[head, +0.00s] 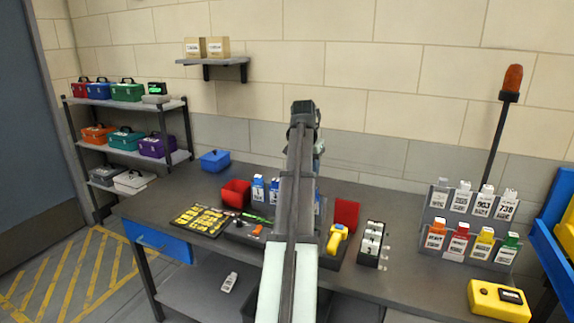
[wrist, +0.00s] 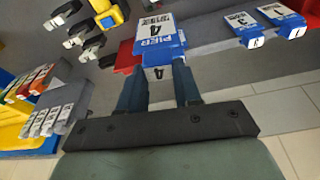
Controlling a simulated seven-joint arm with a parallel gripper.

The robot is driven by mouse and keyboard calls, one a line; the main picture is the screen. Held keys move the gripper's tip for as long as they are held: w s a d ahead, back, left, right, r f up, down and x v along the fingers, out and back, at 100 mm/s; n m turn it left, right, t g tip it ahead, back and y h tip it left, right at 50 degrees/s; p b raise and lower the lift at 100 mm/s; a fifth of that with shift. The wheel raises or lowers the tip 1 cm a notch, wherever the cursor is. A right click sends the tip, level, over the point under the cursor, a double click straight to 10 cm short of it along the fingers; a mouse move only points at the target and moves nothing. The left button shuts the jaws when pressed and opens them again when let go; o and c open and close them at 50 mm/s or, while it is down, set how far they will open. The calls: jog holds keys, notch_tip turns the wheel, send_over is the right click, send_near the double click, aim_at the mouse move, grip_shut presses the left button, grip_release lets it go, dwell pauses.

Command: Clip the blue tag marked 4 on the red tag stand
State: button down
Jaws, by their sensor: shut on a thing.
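The blue tag marked 4 (wrist: 158,73) is between the two fingers of my gripper (wrist: 158,92) in the wrist view, its printed white face showing. My gripper is shut on it. I cannot tell whether the tag still touches the grey rail behind it. Blue tags marked 3 (wrist: 246,30) and 2 (wrist: 282,18) stand to its right. A red surface (wrist: 125,56) shows just left of the held tag. In the head view a red upright panel (head: 346,213), probably the red tag stand, is right of my arm. My arm hides the gripper there.
Other blue tags (head: 258,188) and a red bin (head: 235,192) are left of my arm. A grey rack (head: 463,230) of coloured tags is at right.

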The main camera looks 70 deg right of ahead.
jog(key=s+d+f+n, duration=0.1)
jog(key=s+d+f, duration=0.1)
jog(key=s+d, duration=0.8)
jog(key=shift+s+d+n, duration=0.25)
jog(key=shift+s+n, duration=0.05)
jog(key=shift+s, duration=0.5)
jog(key=shift+f, duration=0.15)
jog(key=shift+f, duration=4.6)
jog(key=c, duration=0.7)
grip_release()
jog(key=shift+r, duration=0.1)
